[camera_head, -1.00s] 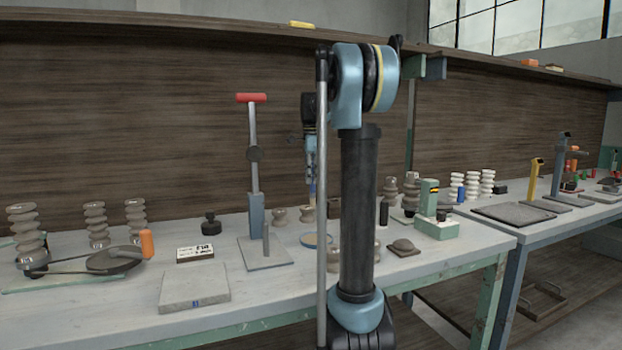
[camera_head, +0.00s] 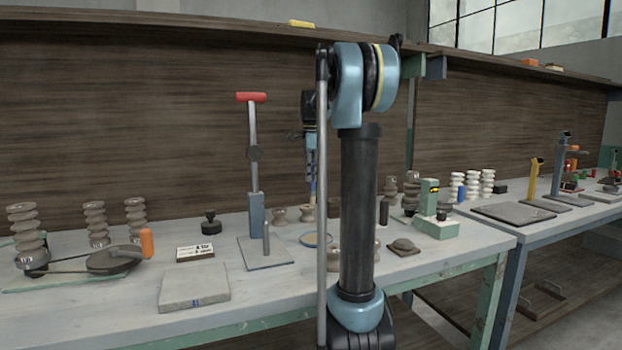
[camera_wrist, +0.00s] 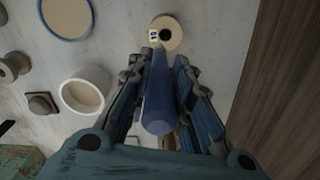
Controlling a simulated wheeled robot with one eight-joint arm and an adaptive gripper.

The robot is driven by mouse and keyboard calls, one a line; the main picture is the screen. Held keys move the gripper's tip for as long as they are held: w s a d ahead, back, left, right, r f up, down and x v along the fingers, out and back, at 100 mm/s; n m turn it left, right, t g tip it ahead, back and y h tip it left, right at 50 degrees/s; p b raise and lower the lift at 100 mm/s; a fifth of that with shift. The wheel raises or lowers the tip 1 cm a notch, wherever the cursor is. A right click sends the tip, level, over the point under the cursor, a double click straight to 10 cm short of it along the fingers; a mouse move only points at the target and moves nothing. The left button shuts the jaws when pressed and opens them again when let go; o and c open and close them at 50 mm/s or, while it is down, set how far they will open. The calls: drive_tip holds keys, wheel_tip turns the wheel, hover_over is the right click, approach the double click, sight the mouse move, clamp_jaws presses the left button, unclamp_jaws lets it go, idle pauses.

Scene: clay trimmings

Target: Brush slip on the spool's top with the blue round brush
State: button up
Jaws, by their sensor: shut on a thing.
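My gripper (camera_wrist: 160,85) is shut on the blue round brush (camera_wrist: 158,105), whose thick blue handle lies between the fingers in the wrist view. In the head view my gripper (camera_head: 311,165) hangs above the back of the table, with the brush pointing down. Two pale spools, one left (camera_head: 279,215) and one right (camera_head: 307,213), stand below and beside it. The brush appears above the right one; contact cannot be told. In the wrist view a pale round top with a dark hole and a small label (camera_wrist: 171,43) shows beyond the fingers. The bristles are hidden there.
A blue-rimmed round dish (camera_wrist: 91,20) and a pale round cup (camera_wrist: 68,98) lie left of the fingers. A red-handled stand (camera_head: 253,150) is left of my gripper. The wooden back wall (camera_wrist: 275,90) is close on the right in the wrist view.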

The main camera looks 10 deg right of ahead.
drive_tip(key=shift+r, duration=2.95)
